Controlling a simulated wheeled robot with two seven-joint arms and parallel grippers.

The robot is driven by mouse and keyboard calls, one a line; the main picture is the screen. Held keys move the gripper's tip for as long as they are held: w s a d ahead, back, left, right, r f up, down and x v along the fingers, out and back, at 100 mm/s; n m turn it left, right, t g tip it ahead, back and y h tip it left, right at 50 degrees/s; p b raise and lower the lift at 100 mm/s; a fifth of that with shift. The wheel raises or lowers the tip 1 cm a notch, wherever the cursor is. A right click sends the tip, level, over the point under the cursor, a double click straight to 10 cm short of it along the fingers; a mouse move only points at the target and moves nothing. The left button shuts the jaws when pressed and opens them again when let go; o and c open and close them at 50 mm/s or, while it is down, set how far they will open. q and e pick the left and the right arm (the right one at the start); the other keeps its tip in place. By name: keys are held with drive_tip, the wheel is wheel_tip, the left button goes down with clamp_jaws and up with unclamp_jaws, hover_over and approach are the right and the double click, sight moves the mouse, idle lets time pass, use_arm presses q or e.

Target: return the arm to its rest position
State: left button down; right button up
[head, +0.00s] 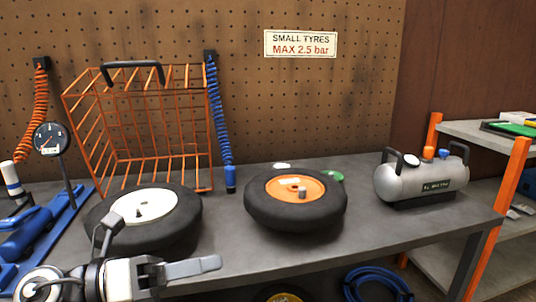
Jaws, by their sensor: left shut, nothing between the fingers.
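My left arm reaches in at the bottom left of the head view. Its gripper (212,265) is shut and empty, pointing right across the front edge of the workbench (395,240). In the picture it lies just below a black tyre with a white hub (145,206); I cannot tell the exact gap between them. My right gripper is not in view.
A tyre with an orange hub (295,200) lies mid-bench, and a silver air tank (422,180) stands at right. An orange wire cage (140,130) stands behind the tyres. A blue tool with a gauge (40,225) is at left. A shelf (490,133) is far right.

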use_arm(q)
drive_tip(key=w+a+f+n+t+y+p, duration=0.1)
drive_tip(key=a+f+n+t+y, duration=0.45)
drive_tip(key=n, duration=0.85)
drive_tip(key=w+f+n+t+y+p, duration=0.1)
drive_tip(key=f+n+t+y, duration=0.25)
drive_tip(key=n+t, duration=0.75)
drive_tip(key=s+f+n+g+y, duration=0.2)
drive_tip(key=s+f+n+g, duration=0.3)
drive_tip(key=s+f+n, duration=0.1)
drive_tip(key=s+f+n+g+y+p, duration=0.1)
drive_tip(key=s+f+n+g+y, duration=0.2)
drive_tip(key=s+f+n+g, duration=0.3)
wheel_tip(320, 180, down, 6)
drive_tip(key=n, duration=0.2)
drive_tip(key=shift+d+r+n, duration=0.25)
drive_tip(key=shift+d+n, duration=0.15)
